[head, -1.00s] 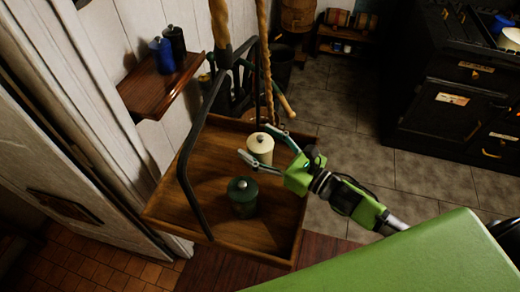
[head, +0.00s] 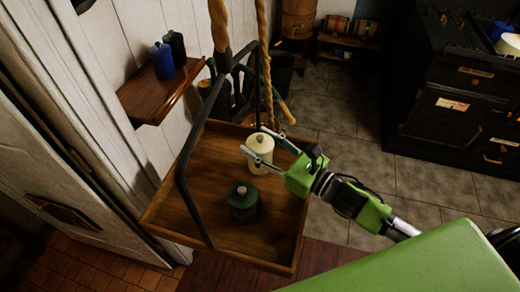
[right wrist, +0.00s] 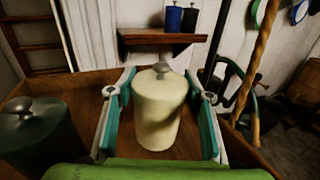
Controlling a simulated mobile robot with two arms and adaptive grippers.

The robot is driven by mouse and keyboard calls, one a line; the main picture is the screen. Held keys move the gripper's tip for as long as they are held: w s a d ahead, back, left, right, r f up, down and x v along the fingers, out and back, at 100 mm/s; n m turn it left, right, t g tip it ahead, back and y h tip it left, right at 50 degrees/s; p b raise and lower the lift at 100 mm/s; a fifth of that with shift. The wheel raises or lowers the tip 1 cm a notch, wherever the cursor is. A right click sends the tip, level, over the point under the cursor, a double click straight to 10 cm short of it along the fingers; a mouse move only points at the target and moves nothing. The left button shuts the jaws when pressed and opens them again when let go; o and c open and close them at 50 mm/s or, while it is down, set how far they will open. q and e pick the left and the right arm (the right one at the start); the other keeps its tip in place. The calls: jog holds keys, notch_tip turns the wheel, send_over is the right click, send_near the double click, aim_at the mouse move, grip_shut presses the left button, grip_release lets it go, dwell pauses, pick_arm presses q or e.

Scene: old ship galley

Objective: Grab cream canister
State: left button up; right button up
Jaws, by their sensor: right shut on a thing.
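The cream canister (head: 259,160), with a grey knob on its lid, stands upright in the hanging wooden tray (head: 218,249). My right gripper (head: 262,149) reaches in from the right and is shut on the canister. In the right wrist view the cream canister (right wrist: 158,110) stands between the two teal-padded fingers, one on each side. A dark green canister (head: 243,201) stands in the tray nearer the camera; it also shows at the left of the right wrist view (right wrist: 38,138). My left gripper is not in view.
A black metal frame (head: 184,185) and ropes (head: 267,80) rise from the tray. A wall shelf (head: 160,95) holds a blue canister (head: 162,60) and a black one (head: 175,47). A black stove (head: 445,115) stands at the right, with open floor between.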

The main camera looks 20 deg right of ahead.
jog(key=s+a+r+p, duration=0.1)
jog(key=s+r+p, duration=0.2)
jog(key=s+r, duration=0.8)
jog(key=s, duration=0.2)
jog(key=shift+s+a+p, duration=0.35)
jog(key=shift+s+a, duration=0.05)
